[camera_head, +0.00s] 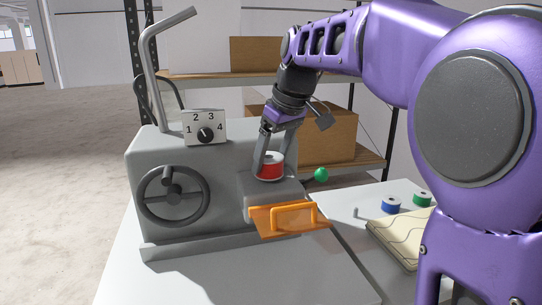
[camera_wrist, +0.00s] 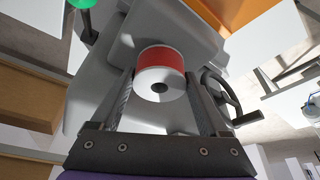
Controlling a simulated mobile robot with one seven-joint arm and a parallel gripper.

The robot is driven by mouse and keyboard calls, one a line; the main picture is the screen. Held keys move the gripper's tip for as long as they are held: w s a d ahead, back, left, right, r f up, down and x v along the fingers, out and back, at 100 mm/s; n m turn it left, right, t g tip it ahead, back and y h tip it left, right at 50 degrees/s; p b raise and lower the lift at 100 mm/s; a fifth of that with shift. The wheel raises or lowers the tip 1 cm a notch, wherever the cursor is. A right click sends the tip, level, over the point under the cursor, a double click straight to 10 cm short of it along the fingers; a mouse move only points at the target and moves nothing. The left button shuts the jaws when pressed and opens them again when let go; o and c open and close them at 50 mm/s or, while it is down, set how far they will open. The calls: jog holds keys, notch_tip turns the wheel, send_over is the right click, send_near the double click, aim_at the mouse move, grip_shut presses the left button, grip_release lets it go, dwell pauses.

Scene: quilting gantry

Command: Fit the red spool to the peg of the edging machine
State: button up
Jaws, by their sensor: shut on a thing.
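The red spool (camera_head: 270,170) has white flanges and is held between the two fingers of my gripper (camera_head: 275,160), over the low front block of the grey edging machine (camera_head: 218,160). In the wrist view the red spool (camera_wrist: 163,62) sits between the fingertips of my gripper (camera_wrist: 160,75), its white end and dark centre hole facing the camera. The machine's peg is hidden, and I cannot tell whether the spool rests on the block or is just above it.
An orange plate with a handle (camera_head: 292,217) is on the machine's front. A green ball knob (camera_head: 321,174) is right of the block. A blue spool (camera_head: 391,204), a green spool (camera_head: 422,198), a small grey post (camera_head: 356,212) and folded cloth (camera_head: 400,243) are on the right table.

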jog(key=shift+f+b, duration=0.35)
jog(key=shift+f, duration=0.2)
jog(key=o, duration=1.4)
jog(key=shift+r, duration=0.15)
jog(key=p+v, duration=0.4)
jog(key=v, duration=1.3)
jog(key=shift+d+r, duration=0.1)
jog(key=shift+r, duration=0.05)
